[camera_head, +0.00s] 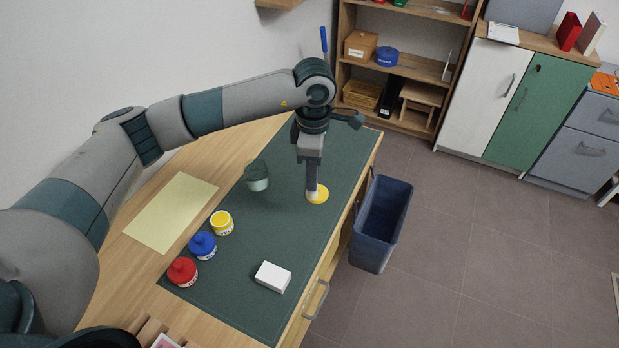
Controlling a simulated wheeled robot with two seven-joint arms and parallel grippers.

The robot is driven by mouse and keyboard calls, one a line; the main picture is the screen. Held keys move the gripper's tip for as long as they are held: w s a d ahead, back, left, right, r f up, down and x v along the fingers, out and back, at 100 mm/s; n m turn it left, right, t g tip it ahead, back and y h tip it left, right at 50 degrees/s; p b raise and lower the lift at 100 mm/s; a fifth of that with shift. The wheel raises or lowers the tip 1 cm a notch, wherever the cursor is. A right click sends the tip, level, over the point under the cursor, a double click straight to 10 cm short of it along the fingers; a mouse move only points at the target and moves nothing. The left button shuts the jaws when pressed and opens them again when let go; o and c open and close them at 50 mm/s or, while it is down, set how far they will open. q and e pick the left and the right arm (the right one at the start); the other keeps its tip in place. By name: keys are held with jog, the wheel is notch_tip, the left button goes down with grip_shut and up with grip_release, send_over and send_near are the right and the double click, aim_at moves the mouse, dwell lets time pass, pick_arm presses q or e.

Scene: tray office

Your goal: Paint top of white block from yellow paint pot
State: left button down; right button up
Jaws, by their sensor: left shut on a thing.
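My left gripper (314,183) points down over the green mat and is shut on a round yellow lid (318,195), which is at or just above the mat surface; I cannot tell which. The yellow paint pot (221,224) stands left of it on the mat, with its lid off and yellow showing at the top. The white block (273,277) lies near the mat's front right, its top plain white. No brush can be made out for certain. My right gripper is not in view.
A blue pot (203,245) and a red pot (182,271), both lidded, stand beside the yellow pot. A grey-green cup (257,178) stands behind. A pale yellow sheet (171,211) lies left. The dark bin (382,224) is beside the table. The mat's middle is clear.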

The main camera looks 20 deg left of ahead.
pick_arm(q)
jog(key=shift+s+a+r+m, duration=0.25)
jog(key=shift+s+m, duration=0.3)
jog(key=shift+m, duration=0.35)
jog(key=s+a+r+m, duration=0.2)
jog(key=s+m, duration=0.4)
jog(key=m, duration=0.3)
jog(key=s+a+r+m, duration=0.2)
jog(key=s+m, duration=0.4)
jog(key=m, duration=0.3)
jog(key=shift+w+r, duration=0.1)
